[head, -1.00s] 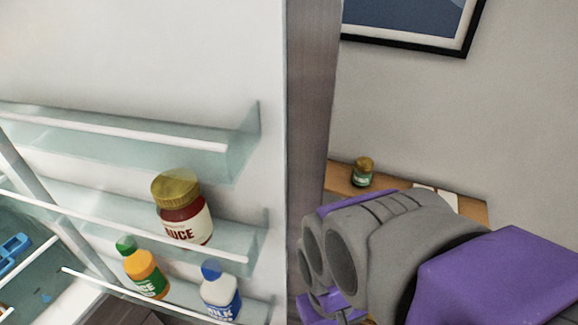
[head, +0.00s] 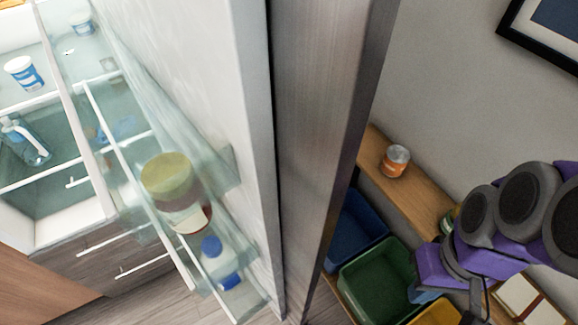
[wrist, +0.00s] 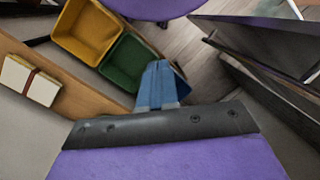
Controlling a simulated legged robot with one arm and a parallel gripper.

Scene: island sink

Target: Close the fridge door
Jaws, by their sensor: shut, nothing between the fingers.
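The fridge door (head: 318,110) stands open in the head view, seen nearly edge-on, with its white inner side and clear shelves to the left. Its shelves hold a sauce jar (head: 178,190) and a blue-capped bottle (head: 222,262). The fridge interior (head: 55,175) is open to view at the left. My gripper (wrist: 158,72) is shut and empty in the wrist view. In the head view my arm is on the right, outside the door and apart from it; the gripper is mostly hidden behind my arm.
A wooden shelf (head: 408,203) with an orange jar (head: 396,160) runs along the wall at right. Below it are blue (head: 352,235), green (head: 375,285) and yellow (head: 438,315) bins. Dark panels (wrist: 270,62) stand at the right of the wrist view.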

